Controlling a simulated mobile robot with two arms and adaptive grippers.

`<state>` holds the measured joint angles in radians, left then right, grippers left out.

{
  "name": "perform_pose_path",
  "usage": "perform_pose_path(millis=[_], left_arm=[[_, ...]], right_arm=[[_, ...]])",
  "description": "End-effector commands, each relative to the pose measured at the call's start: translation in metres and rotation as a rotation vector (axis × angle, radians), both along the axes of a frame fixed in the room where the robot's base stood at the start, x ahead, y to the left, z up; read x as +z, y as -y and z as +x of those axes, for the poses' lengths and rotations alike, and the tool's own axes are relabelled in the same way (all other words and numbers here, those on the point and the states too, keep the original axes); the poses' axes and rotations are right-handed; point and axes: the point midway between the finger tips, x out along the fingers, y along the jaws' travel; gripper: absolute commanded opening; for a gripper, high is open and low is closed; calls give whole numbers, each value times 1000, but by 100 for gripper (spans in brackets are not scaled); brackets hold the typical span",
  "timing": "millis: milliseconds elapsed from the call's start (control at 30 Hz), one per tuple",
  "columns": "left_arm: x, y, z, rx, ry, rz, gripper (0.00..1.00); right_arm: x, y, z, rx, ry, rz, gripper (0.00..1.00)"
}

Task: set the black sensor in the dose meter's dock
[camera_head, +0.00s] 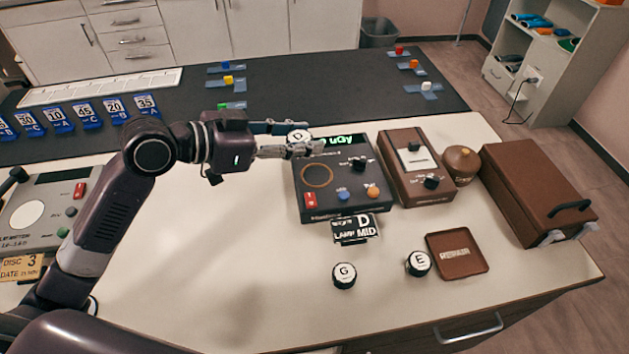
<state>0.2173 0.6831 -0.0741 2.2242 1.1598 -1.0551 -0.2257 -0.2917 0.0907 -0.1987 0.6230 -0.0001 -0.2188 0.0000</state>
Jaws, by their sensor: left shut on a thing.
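My left gripper (304,141) is shut on a black sensor (299,135) with a white top marked D, partly hidden by the fingers. It holds the sensor by the upper left part of the dose meter (342,207). The meter is dark, with a lit green display (338,141) reading uGy, partly covered by the gripper. Its dock, an orange ring (317,175), shows empty, just below the gripper in the picture. A card (354,229) in front of the meter reads D, LAMP, MID. My right gripper is not in view.
Black sensors marked G (344,275) and E (418,263) stand on the pale tabletop near a brown tray (457,272). A brown device (416,167), a round brown pot (461,161) and a brown case (537,190) stand to the right. The tabletop left of the G sensor is clear.

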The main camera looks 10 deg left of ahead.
Motion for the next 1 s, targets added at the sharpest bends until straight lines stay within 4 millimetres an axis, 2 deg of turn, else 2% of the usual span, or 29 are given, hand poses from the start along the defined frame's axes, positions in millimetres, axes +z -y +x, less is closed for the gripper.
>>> perform_pose_path(millis=[33,100,300,433,600,667,767,1000], left_arm=[[2,4,13,21,12,6,8],[7,8,28,55,11,5,8],[24,14,63,149,9,3,8],[33,14,77,192,7,2,8],[36,14,85,220,1,0,8],[30,14,85,223,-2,0,8],[10,14,85,223,-8,0,8],[-55,14,84,222,-8,0,8]], right_arm=[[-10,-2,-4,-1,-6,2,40],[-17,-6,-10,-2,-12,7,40],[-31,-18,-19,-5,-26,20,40],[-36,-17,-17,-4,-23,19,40],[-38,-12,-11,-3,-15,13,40],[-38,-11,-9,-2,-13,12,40],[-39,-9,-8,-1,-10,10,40],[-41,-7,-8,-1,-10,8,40]])
